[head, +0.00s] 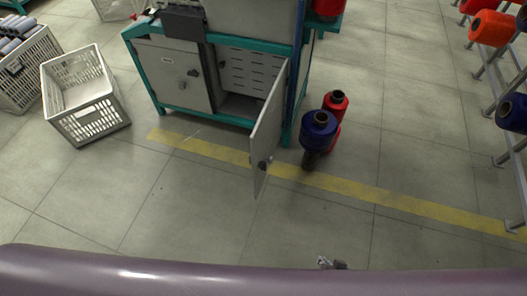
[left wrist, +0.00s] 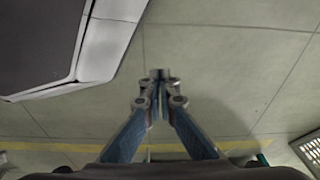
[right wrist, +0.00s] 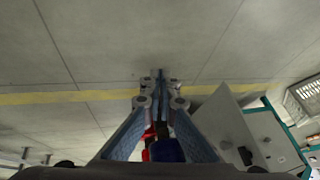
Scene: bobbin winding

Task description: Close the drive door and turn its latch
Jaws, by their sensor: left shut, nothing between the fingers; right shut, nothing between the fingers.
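The grey drive door (head: 268,130) stands swung open on the right front of the teal-framed machine (head: 222,118), its free edge toward me. Its dark latch (head: 263,164) sits low near that edge; I cannot tell its turn. The opening behind shows a slotted inner panel (head: 250,75). In the right wrist view the door (right wrist: 222,120) is at the lower right. My right gripper (head: 332,263) is shut and empty, in front of the door and apart from it; its fingertips also show in the right wrist view (right wrist: 160,80). My left gripper (left wrist: 160,77) is shut and empty over the floor.
Blue (head: 319,128) and red (head: 336,101) thread cones stand on the floor just right of the door. A shut left door (head: 172,75) has its own latch. A white crate (head: 88,118) is at left, and a cone rack (head: 500,75) at right. Floor in front is clear.

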